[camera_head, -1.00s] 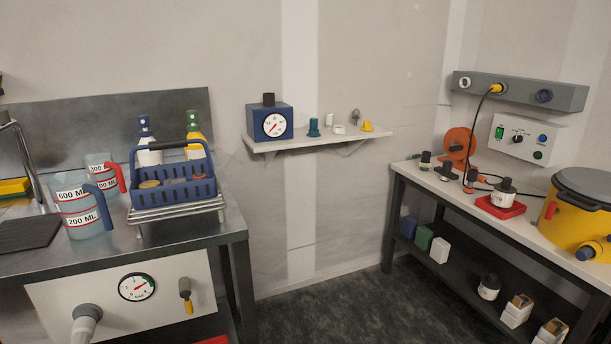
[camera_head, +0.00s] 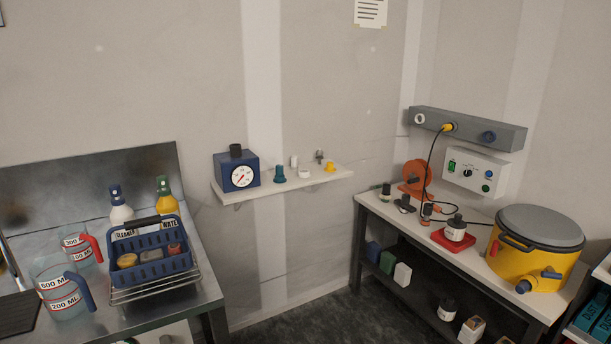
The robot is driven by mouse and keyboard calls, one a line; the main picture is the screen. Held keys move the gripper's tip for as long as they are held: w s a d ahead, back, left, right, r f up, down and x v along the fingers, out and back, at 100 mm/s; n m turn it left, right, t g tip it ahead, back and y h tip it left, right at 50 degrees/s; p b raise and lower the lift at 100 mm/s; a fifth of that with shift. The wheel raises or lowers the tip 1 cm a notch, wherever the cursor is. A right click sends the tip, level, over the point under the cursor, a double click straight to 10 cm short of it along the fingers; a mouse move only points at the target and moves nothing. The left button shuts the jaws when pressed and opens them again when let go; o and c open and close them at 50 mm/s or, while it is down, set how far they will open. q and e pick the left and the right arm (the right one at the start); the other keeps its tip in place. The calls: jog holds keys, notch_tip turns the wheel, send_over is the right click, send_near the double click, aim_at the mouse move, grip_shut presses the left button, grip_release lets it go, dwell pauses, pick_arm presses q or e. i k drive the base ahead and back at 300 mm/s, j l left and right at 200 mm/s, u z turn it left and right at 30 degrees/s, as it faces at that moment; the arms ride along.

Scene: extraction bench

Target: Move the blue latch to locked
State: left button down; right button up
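A yellow vessel (camera_head: 508,262) with a grey lid (camera_head: 541,225) stands on the right bench. A blue fitting (camera_head: 524,286) sticks out low on its front. A smaller blue piece (camera_head: 551,274) sits just right of it, and a red piece (camera_head: 493,248) is on the vessel's left side. I cannot tell for certain which blue piece is the latch, or its position. Neither of my grippers is in view.
The right bench (camera_head: 378,207) also holds a red tray (camera_head: 452,241) with a jar, an orange reel (camera_head: 416,178) and loose cables. A control box (camera_head: 478,169) hangs above. A steel counter (camera_head: 205,295) with a blue basket (camera_head: 150,263) is at left. Dark floor lies between.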

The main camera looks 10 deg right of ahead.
aim_at(551, 272)
jog(key=z, duration=1.35)
